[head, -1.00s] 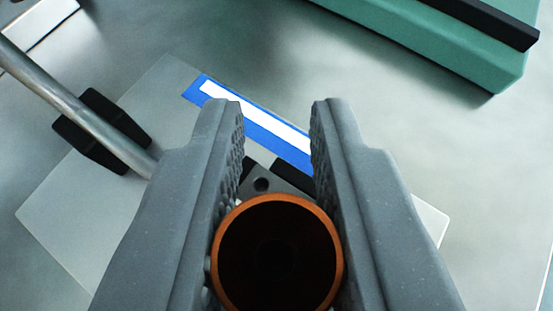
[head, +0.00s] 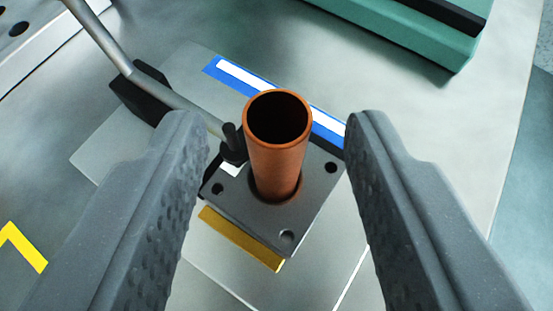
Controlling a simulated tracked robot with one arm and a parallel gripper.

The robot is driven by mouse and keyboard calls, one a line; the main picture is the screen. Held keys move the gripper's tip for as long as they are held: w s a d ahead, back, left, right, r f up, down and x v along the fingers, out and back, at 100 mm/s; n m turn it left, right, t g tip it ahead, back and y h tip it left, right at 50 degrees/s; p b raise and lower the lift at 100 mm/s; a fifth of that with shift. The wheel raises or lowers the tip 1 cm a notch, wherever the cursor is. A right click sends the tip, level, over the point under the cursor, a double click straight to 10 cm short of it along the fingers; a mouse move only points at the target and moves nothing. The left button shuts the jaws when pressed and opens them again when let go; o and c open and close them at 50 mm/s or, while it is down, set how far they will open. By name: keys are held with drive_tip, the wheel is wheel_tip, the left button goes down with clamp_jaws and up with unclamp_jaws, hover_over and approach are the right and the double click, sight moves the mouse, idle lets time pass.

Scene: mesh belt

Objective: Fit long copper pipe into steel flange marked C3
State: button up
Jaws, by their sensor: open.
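The copper pipe (head: 277,160) stands roughly upright in the dark steel flange (head: 238,207), its open top facing me. Its lower end sits in the flange's central opening; how deep it goes is hidden. The flange is a square plate with holes near its corners. No C3 mark is readable; a blue and white label strip (head: 225,70) lies behind it, partly hidden by the pipe. My gripper (head: 283,135) is open, with one jaw on each side of the pipe and clear gaps between. It holds nothing.
A metal rod (head: 170,92) with a black block (head: 140,92) runs from upper left towards the flange. A yellow strip (head: 240,238) edges the flange's near side. A green case (head: 420,30) stands at upper right. Bare metal surface (head: 410,130) lies right of the flange.

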drive_tip(key=s+r+t, duration=0.1)
drive_tip(key=s+r, duration=0.6)
drive_tip(key=r, duration=0.8)
drive_tip(key=s+r+t, duration=0.1)
drive_tip(key=s+r, duration=0.6)
drive_tip(key=r, duration=0.9)
drive_tip(key=s+r+t, duration=0.1)
drive_tip(key=s+r, duration=0.6)
drive_tip(key=r, duration=0.8)
drive_tip(key=shift+s+d+r+y, duration=0.2)
drive_tip(key=shift+s+r+y, duration=0.1)
drive_tip(key=shift+s, duration=0.1)
